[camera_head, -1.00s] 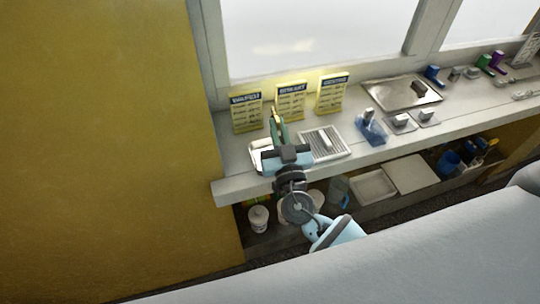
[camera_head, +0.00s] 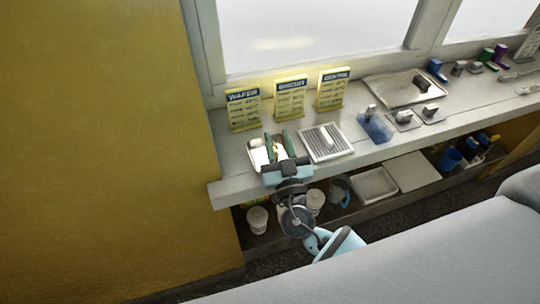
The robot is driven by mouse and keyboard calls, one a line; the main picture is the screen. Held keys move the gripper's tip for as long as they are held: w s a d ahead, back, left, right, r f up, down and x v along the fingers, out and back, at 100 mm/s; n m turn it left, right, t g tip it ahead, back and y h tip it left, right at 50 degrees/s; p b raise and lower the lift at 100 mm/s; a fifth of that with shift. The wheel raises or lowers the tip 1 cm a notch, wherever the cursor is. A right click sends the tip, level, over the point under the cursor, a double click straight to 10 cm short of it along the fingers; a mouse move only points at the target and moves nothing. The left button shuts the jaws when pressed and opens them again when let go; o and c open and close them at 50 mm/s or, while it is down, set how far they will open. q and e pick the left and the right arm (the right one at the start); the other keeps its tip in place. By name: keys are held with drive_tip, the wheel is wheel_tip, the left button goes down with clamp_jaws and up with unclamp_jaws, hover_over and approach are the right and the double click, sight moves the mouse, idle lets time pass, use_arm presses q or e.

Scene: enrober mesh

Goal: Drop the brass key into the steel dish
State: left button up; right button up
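The steel dish (camera_head: 254,154) is a small bright tray at the left end of the counter. My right gripper (camera_head: 279,142) is over the dish, its two green fingers spread apart. A small brass-coloured patch, which looks like the brass key (camera_head: 278,149), shows between the fingers, apparently in the dish. It is too small to tell whether it touches the dish floor. The fingers and gripper body hide the dish's right part and near edge. My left gripper is not in view.
A ribbed tray (camera_head: 326,143) with a pale block stands just right of the dish. Yellow signs (camera_head: 243,107) stand behind. A blue holder (camera_head: 374,127) and a metal tray (camera_head: 402,89) are farther right. A shelf below the counter (camera_head: 232,190) holds cups and boxes.

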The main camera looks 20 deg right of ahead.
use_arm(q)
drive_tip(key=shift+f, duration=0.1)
use_arm(e)
drive_tip(key=shift+o, duration=0.2)
drive_tip(key=shift+s+f, duration=0.1)
drive_tip(key=shift+s+f, duration=0.15)
drive_tip(key=shift+s, duration=0.1)
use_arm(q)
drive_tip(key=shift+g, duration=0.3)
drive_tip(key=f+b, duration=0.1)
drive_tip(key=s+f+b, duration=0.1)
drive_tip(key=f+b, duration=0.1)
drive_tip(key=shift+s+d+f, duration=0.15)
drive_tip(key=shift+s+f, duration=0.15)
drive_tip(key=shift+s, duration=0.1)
use_arm(e)
drive_tip(key=v, duration=0.7)
drive_tip(key=shift+s, duration=0.1)
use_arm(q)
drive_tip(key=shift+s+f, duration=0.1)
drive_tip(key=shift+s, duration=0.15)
